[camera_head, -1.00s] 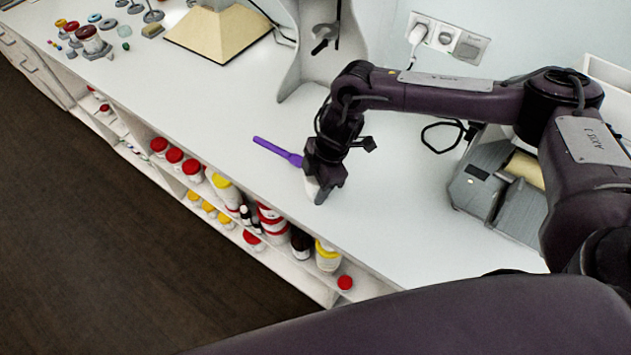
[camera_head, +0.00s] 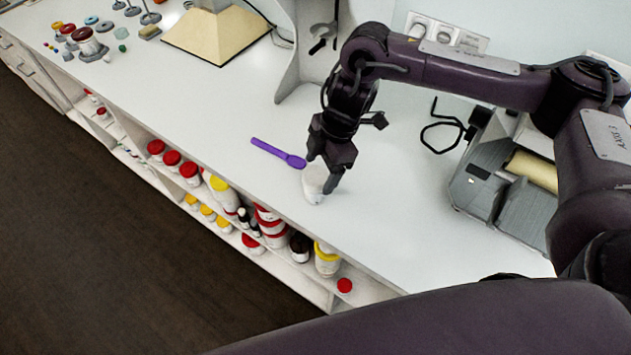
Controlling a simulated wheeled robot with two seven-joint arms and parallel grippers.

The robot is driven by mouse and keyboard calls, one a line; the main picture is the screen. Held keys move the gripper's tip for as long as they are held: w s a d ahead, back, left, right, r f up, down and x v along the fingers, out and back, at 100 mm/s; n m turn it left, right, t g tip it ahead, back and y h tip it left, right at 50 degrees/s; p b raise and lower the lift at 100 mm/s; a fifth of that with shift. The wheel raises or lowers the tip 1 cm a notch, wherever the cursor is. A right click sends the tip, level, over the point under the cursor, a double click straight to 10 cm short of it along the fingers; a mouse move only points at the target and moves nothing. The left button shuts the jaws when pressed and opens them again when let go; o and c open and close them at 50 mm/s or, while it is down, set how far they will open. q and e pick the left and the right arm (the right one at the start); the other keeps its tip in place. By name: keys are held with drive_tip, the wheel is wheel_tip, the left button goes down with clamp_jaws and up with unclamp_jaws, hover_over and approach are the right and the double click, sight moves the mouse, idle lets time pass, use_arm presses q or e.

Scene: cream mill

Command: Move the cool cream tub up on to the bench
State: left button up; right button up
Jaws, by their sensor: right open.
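A small white tub (camera_head: 313,186) stands on the white bench (camera_head: 230,106) near its front edge; I cannot read any label on it. My right gripper (camera_head: 326,178) is open right at the tub, pointing down, with its fingers at the tub's upper part and right side. The fingers hide part of the tub, and I cannot tell whether they touch it. My left gripper is not in view.
A purple spatula (camera_head: 277,152) lies just left of the tub. A grey machine (camera_head: 490,180) stands at the right. Shelves below the bench front hold several jars with red and yellow lids (camera_head: 220,183). The bench middle is clear.

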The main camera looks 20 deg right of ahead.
drive_tip(key=v, duration=0.6)
idle(0.4)
